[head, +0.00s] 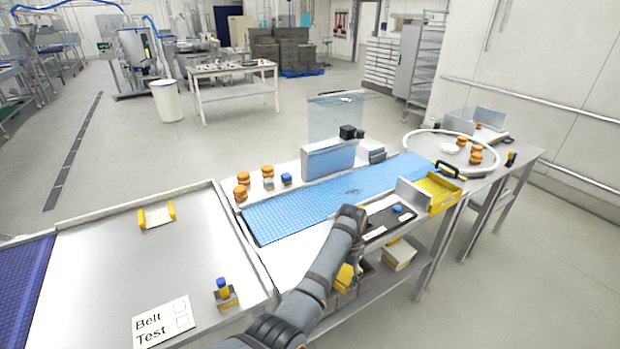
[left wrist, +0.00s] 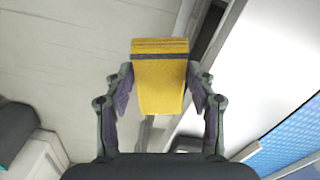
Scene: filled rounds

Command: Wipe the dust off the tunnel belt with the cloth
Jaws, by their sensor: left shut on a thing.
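The tunnel belt (head: 310,207) is a long blue textured belt running across the bench in the head view. A small grey smudge (head: 352,191) shows near its middle. A corner of the belt (left wrist: 290,138) shows at the right of the left wrist view. My left gripper (left wrist: 160,78) is shut on the yellow cloth (left wrist: 160,90), which hangs between its fingers, apart from the belt. In the head view my forearm hides most of this gripper. A yellow patch shows below the wrist there; I cannot tell whether it is the cloth. My right gripper is not in view.
A clear guard (head: 335,117) stands above a blue-grey housing behind the belt. Orange-topped jars (head: 241,192) stand at the belt's left end. A yellow bin (head: 437,192) and a dark tray (head: 388,222) sit along the front edge. A round table (head: 488,167) stands at right.

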